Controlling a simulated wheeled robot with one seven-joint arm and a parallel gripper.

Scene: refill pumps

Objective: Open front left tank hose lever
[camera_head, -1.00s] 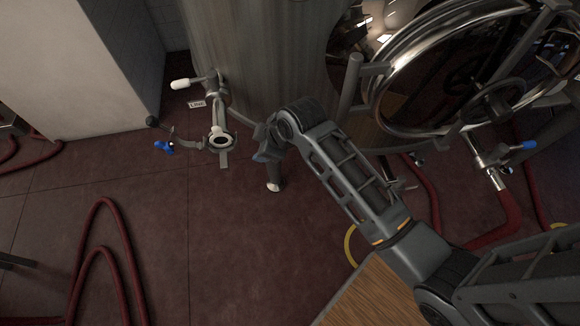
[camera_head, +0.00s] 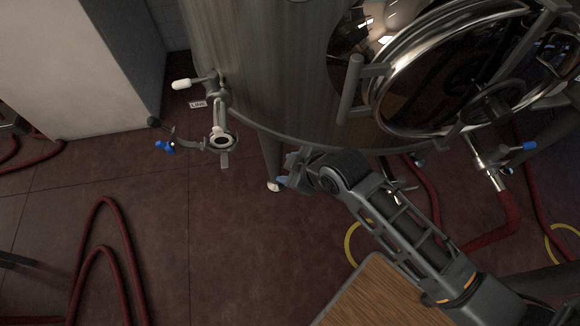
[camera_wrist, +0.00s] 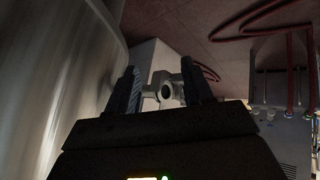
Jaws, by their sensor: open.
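A steel tank (camera_head: 270,60) stands at the back centre. On its lower left is a pipe outlet (camera_head: 222,141) with a white-handled lever (camera_head: 181,84) above it and a blue-handled lever (camera_head: 163,146) to its left. Another blue-handled lever (camera_head: 525,146) is on a valve at the right, joined to a red hose. I cannot tell which one is the named lever. My gripper (camera_head: 284,180) is low by the tank, to the right of the outlet and apart from it. In the wrist view my gripper (camera_wrist: 162,84) has its fingers apart, with the pipe outlet (camera_wrist: 168,93) visible beyond them.
A tank leg (camera_head: 271,160) stands right beside my gripper. A round glass hatch (camera_head: 450,90) with a steel rim juts out at the right. Red hoses (camera_head: 110,235) lie on the left floor. The floor between them and the tank is clear.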

